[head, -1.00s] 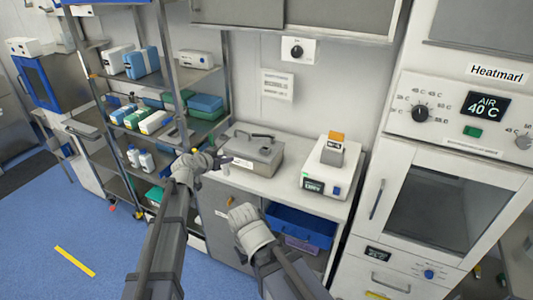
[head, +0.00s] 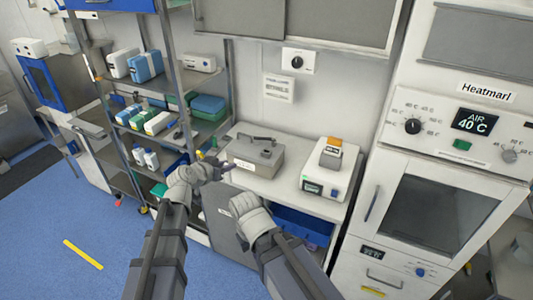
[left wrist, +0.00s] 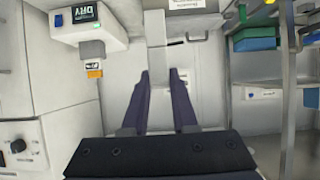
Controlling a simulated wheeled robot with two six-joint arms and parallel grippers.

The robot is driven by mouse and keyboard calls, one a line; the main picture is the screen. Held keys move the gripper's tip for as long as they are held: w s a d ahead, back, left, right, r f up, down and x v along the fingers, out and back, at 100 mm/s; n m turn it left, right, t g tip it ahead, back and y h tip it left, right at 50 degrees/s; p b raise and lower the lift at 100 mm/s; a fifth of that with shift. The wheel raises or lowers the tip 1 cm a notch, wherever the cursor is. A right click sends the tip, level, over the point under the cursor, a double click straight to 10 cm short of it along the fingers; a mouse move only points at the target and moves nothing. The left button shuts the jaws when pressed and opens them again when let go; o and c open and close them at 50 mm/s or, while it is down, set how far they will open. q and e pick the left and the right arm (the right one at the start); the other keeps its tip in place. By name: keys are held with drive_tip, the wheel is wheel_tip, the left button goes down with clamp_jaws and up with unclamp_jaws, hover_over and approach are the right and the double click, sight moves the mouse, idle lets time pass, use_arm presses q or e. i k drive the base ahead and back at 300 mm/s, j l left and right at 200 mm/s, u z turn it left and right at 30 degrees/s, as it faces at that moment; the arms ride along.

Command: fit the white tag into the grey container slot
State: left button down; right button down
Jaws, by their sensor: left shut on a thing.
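The grey container (head: 262,155) stands on the white bench, with a handle on its lid and a white label on its front. Its lower edge shows at the top of the left wrist view (left wrist: 195,12). My left gripper (head: 230,168) is in front of and just left of the container, apart from it.
A white device (head: 327,178) with an orange-topped block stands right of the container. A blue bin (head: 303,226) sits under the bench. A shelf rack (head: 178,125) with boxes stands left, and a heating cabinet (head: 440,190) right. Some bench top between container and device is clear.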

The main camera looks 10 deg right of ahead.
sight(266, 155)
drive_tip(key=i+l, duration=0.8)
drive_tip(key=l, duration=0.1)
